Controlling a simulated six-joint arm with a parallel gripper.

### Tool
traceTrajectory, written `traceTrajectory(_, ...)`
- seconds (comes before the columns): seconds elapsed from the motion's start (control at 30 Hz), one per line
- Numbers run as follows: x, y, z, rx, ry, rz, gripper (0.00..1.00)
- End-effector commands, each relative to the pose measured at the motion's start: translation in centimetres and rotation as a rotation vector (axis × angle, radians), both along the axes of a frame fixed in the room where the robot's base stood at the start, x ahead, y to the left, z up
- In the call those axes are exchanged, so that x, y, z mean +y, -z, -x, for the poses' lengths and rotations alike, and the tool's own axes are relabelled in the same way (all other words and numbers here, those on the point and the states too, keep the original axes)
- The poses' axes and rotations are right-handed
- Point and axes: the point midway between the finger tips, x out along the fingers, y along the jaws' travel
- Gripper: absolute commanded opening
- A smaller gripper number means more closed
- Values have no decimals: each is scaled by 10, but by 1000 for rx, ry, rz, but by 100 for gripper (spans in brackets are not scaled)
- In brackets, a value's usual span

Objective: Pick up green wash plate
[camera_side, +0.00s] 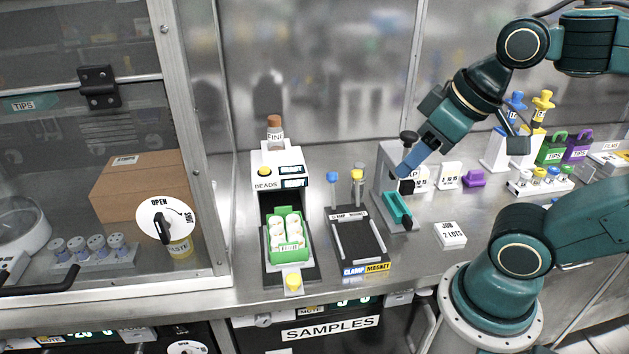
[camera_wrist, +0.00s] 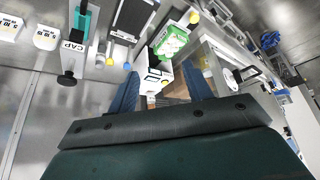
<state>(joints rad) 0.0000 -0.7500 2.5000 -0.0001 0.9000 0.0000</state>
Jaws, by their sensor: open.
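The green wash plate (camera_side: 286,236) with white round wells sits in the black bay of the white BEADS device (camera_side: 279,168), left of centre in the side view. It also shows at the top of the wrist view (camera_wrist: 171,42), beyond the fingers. My gripper (camera_side: 412,163) is right of the plate and above the bench, near the capping stand, apart from the plate.
A dark clamp magnet pad (camera_side: 358,236) lies right of the plate. The capping stand (camera_side: 390,180) with a teal piece (camera_side: 397,210) stands beyond it. A JOB card block (camera_side: 450,234), tip boxes (camera_side: 551,148) and a vial rack (camera_side: 540,182) are further right. A glass enclosure (camera_side: 120,140) is left.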

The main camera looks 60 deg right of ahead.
Motion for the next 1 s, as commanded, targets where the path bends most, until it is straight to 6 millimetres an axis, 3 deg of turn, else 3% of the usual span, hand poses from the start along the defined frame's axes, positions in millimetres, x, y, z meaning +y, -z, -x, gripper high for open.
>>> traceTrajectory(0.47,0,0,0,0,0,0,50)
traceTrajectory(0.7,0,0,0,0,0,0,97)
traceTrajectory(1.0,0,0,-1,2,2,-1,100)
